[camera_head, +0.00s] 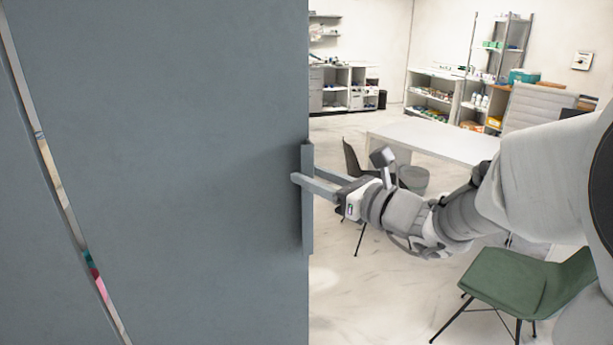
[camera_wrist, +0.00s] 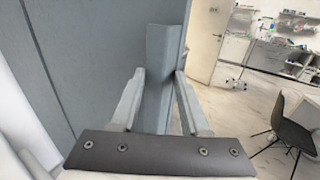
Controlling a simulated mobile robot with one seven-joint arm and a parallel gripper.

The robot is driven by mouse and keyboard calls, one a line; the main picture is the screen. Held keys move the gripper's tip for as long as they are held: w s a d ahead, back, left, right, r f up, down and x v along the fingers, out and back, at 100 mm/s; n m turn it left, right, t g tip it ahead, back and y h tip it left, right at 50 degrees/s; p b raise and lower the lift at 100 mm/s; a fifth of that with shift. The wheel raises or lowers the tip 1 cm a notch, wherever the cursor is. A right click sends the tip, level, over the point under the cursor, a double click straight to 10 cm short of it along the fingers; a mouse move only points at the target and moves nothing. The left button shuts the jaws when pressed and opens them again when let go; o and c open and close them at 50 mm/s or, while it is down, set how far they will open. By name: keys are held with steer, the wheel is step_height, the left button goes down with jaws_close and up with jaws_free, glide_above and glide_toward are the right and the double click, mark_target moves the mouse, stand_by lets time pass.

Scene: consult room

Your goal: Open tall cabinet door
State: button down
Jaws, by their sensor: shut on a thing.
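The tall cabinet door (camera_head: 190,130) is a flat blue-grey panel that fills the left half of the head view. A narrow slit at its left shows strips of colour behind it. A long vertical handle (camera_head: 308,225) stands at the door's right edge. My gripper (camera_head: 306,186) reaches in from the right, with its fingers around the handle. In the wrist view my gripper (camera_wrist: 160,85) is shut on the handle (camera_wrist: 160,60), one finger on each side. The door (camera_wrist: 90,50) lies just behind and left of it there.
A green chair (camera_head: 515,280) stands at the lower right, near my arm. A white table (camera_head: 440,140) with a dark chair (camera_head: 354,158) is behind my arm. Shelves (camera_head: 433,95) line the back wall. Pale floor (camera_head: 370,300) is clear right of the door.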

steer(key=shift+s+a+f+n, duration=0.1)
steer(key=shift+s+a+n, duration=0.25)
steer(key=shift+a, duration=0.4)
steer(key=c, duration=0.8)
jaws_free()
steer(key=shift+o, duration=0.4)
steer(key=shift+a, duration=0.15)
steer(key=v, duration=1.8)
steer(key=shift+w+d, duration=0.35)
steer(key=shift+w, duration=0.05)
